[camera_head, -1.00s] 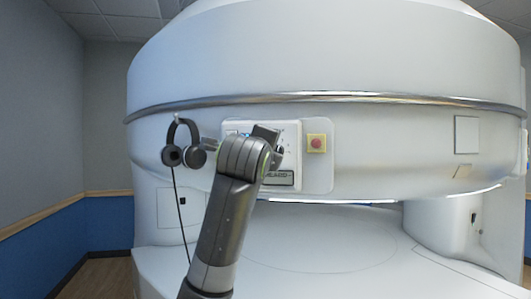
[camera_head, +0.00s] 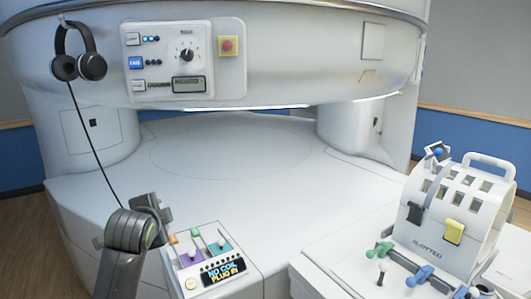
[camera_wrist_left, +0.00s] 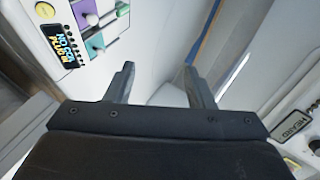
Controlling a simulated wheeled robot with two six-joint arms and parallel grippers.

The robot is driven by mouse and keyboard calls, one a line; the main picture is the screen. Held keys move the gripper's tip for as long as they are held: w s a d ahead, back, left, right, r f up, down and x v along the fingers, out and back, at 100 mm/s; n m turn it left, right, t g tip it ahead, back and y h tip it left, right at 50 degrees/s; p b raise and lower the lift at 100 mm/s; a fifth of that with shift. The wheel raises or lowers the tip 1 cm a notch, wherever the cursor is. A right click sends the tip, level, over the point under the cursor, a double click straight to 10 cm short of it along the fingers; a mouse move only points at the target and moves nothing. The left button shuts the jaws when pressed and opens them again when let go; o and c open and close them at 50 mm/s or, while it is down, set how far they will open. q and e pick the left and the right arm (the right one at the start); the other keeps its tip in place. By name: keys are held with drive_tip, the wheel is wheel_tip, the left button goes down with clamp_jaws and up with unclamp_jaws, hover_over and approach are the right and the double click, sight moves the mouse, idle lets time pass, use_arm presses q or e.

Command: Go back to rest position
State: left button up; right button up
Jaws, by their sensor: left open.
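My left arm comes in at the lower left of the head view, with the left gripper (camera_head: 152,210) just left of the small coil panel. In the left wrist view the left gripper (camera_wrist_left: 158,75) has its two fingers apart with nothing between them. The fingertips seem clear of the panel and the white surfaces around it. My right gripper is in neither view.
The white open magnet (camera_head: 240,150) fills the back, with a control panel (camera_head: 167,60), red button (camera_head: 228,45) and hanging headphones (camera_head: 79,55). The coil panel (camera_head: 208,258) reads "NO COIL PLUG IN". A white head coil (camera_head: 480,182) stands at right. The magnet's bed is bare.

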use_arm(q)
drive_tip(key=s+a+f+n+g, duration=0.2)
drive_tip(key=s+f+n, duration=0.1)
drive_tip(key=s+f, duration=0.7)
drive_tip(key=s+a+f+n+g, duration=0.2)
drive_tip(key=s+f+n+g, duration=0.15)
drive_tip(key=s+f, duration=0.7)
drive_tip(key=s+f+n+g, duration=0.2)
drive_tip(key=s+f+n, duration=0.25)
drive_tip(key=s, duration=0.65)
drive_tip(key=s+f+n+g, duration=0.25)
drive_tip(key=s+f, duration=0.25)
drive_tip(key=s, duration=0.6)
drive_tip(key=s+d+f+x, duration=0.1)
drive_tip(key=s+x, duration=0.2)
drive_tip(key=x, duration=0.9)
drive_tip(key=s+d+x, duration=0.1)
drive_tip(key=s+x, duration=0.1)
drive_tip(key=x, duration=0.9)
drive_tip(key=s+f+g+h, duration=0.1)
drive_tip(key=s+f, duration=1.4)
drive_tip(key=f, duration=0.2)
drive_tip(key=shift+d+f, duration=0.15)
drive_tip(key=shift+d, duration=0.3)
